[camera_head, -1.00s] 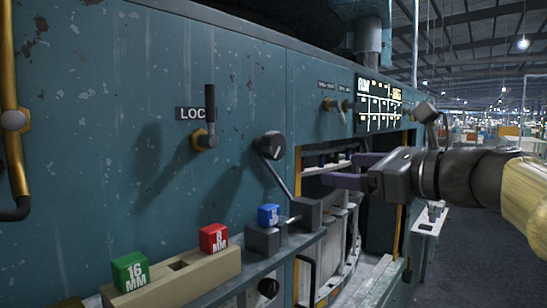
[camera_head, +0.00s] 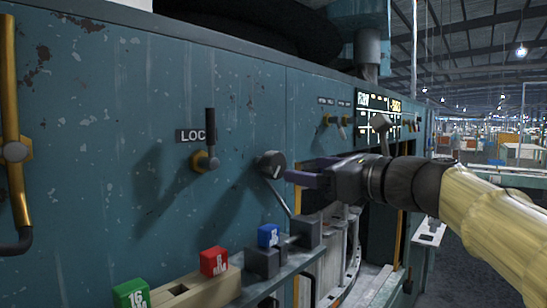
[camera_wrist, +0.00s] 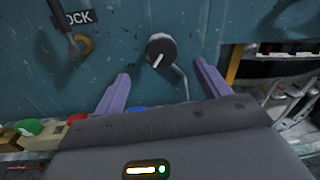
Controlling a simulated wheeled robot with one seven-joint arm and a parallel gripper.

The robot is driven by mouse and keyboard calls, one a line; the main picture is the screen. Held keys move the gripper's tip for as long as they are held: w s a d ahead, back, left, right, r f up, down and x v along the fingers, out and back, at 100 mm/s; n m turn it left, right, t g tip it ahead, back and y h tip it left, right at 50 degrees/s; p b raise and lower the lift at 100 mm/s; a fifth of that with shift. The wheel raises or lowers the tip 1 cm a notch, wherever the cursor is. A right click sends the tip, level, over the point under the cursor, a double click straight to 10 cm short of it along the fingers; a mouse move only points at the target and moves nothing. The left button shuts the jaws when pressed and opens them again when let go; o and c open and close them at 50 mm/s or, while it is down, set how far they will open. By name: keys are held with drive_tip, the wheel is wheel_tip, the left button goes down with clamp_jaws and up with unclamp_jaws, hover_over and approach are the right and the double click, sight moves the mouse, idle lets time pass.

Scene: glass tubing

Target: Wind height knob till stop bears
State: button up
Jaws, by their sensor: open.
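The round black knob (camera_head: 271,165) with a pale pointer line is on the teal machine panel (camera_head: 110,120). A thin bent rod runs down from beside it. In the wrist view the knob (camera_wrist: 161,50) lies ahead of my gripper (camera_wrist: 160,82), roughly centred between the two purple fingers, which stand apart with nothing between them. In the head view my gripper (camera_head: 302,170) is just right of the knob, its fingertips near it. The wrist view shows the fingertips short of the knob. No stop can be made out for certain.
A lever (camera_head: 207,150) by a "LOCK" label is left of the knob. Green (camera_head: 131,293), red (camera_head: 214,261) and blue (camera_head: 268,235) marked blocks sit on the ledge below. A lit display panel (camera_head: 380,112) and an open bay are to the right.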

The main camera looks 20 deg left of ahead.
sight(278, 165)
drive_tip(key=p+x, duration=0.3)
drive_tip(key=x, duration=0.7)
drive_tip(key=shift+w+a+p, duration=0.15)
drive_tip(key=shift+a+p, duration=0.05)
drive_tip(key=shift+p, duration=0.1)
drive_tip(key=c, duration=1)
drive_tip(key=shift+o, duration=0.2)
drive_tip(key=shift+f+n+b, duration=0.1)
drive_tip(key=shift+n+b, duration=0.4)
drive_tip(key=shift+b, duration=0.3)
drive_tip(key=o, duration=1)
drive_tip(key=shift+c, duration=0.2)
